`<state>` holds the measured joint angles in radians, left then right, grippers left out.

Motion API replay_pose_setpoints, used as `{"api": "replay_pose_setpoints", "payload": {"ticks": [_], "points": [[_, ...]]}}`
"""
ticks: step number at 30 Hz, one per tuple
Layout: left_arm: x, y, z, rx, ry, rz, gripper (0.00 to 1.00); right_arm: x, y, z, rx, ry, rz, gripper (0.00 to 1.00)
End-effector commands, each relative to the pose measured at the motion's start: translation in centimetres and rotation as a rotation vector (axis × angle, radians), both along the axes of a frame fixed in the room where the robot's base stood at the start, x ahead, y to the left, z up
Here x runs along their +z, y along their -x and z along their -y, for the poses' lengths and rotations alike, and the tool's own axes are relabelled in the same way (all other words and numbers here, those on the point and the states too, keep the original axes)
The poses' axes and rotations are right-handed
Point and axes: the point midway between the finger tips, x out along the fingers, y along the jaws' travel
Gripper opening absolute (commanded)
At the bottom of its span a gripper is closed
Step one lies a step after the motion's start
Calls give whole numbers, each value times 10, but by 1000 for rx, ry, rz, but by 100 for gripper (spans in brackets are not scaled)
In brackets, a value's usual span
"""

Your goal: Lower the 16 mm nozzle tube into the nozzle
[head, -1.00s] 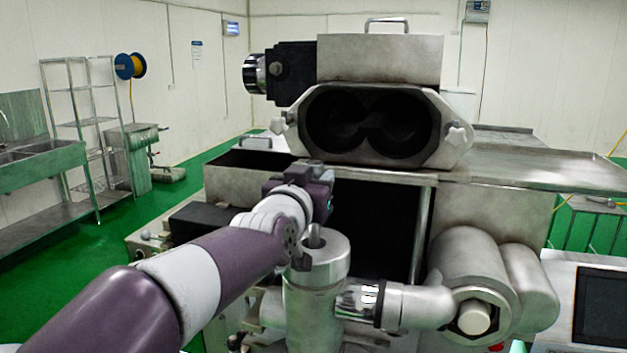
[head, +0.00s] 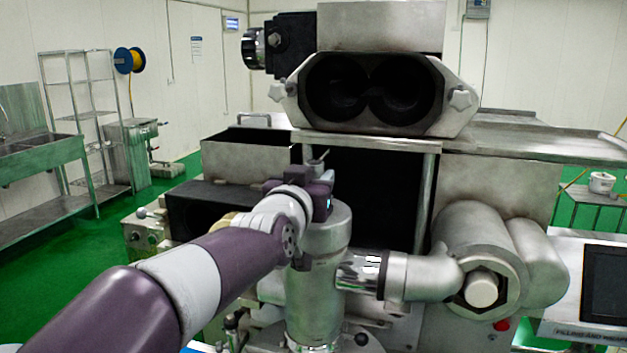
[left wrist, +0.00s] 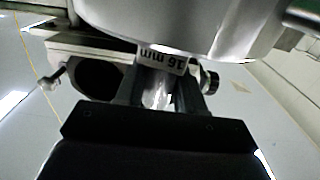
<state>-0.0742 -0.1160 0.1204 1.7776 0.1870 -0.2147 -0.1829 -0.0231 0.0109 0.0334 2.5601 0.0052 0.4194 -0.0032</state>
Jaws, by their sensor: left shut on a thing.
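My left gripper (head: 318,192) is at the top of the upright metal nozzle (head: 322,270) and covers part of its rim. It is shut on the 16 mm nozzle tube (left wrist: 156,92). In the left wrist view, the tube stands between the fingers (left wrist: 155,98) with an upside-down "16 mm" label (left wrist: 162,59) close to the large round nozzle body (left wrist: 185,25). In the head view, a small grey metal end (head: 318,158), apparently the tube's, sticks up above the gripper. The nozzle's mouth is mostly hidden, so I cannot tell how far the tube is inside. My right gripper is not in view.
A shiny side pipe (head: 405,276) joins the nozzle to the machine's round housing (head: 480,255) on the right. The double-bore block (head: 370,100) and flat metal trays (head: 540,145) are behind. A control screen (head: 606,285) is at the right edge.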

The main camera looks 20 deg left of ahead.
Motion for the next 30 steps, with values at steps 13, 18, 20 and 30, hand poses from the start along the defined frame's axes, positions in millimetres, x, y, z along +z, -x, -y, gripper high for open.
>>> {"api": "replay_pose_setpoints", "payload": {"ticks": [13, 18, 20, 30], "points": [[2, 0, 0, 0, 0, 2, 68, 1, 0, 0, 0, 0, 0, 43], [1, 0, 0, 0, 0, -1, 79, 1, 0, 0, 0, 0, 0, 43], [1, 0, 0, 0, 0, -1, 79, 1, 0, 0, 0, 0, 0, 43], [1, 0, 0, 0, 0, 0, 79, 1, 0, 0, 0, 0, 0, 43]]}}
